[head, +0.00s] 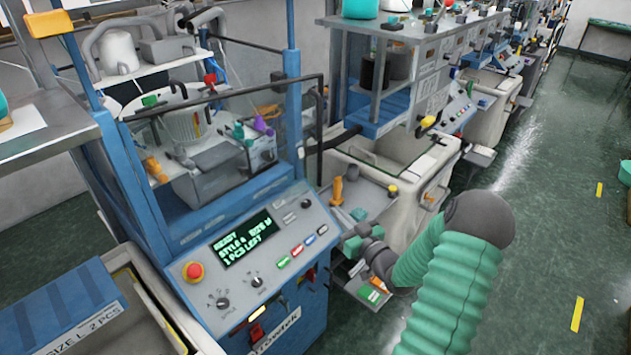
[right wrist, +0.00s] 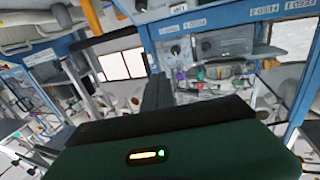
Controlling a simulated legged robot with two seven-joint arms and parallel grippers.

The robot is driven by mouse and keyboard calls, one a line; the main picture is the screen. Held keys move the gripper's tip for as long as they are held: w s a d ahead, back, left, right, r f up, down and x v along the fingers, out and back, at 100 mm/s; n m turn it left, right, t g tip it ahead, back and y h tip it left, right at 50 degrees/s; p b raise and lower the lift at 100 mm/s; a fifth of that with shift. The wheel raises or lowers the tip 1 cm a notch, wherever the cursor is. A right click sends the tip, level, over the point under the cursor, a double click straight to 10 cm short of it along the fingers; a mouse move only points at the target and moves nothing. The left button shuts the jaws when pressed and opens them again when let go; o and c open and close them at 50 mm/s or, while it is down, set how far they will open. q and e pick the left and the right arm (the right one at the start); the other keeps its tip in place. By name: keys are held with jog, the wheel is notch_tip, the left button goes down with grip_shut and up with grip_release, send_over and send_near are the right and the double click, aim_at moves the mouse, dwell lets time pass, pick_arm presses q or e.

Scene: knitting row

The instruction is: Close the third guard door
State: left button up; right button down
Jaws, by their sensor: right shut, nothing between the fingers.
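The nearest blue knitting machine (head: 175,180) has a clear guard door with a dark rail (head: 250,88) across its front. White and grey mechanisms show through and above the clear panel. I cannot tell whether this door is fully shut, or which door counts as the third. My right gripper (head: 366,247) is shut and empty, low at the right of this machine's control panel, apart from the dark rail. My green-sleeved right arm reaches in from the lower right. My left gripper is out of view.
The control panel (head: 285,225) has a lit green screen and a red stop button (head: 194,271). A bin (head: 135,290) stands at lower left. More machines (head: 385,75) run back along the row. The green floor (head: 540,180) at right is open.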

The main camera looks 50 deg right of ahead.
aim_at(311, 184)
jog(key=p+x, duration=0.1)
jog(key=x, duration=0.3)
jog(key=p+x, duration=0.1)
jog(key=x, duration=0.3)
jog(key=d+p+x, duration=0.1)
jog(key=x, duration=0.3)
jog(key=shift+s+f, duration=0.15)
jog(key=shift+f, duration=0.05)
jog(key=shift+w+a+p, duration=0.1)
jog(key=shift+w+p, duration=0.2)
jog(key=shift+w, duration=0.15)
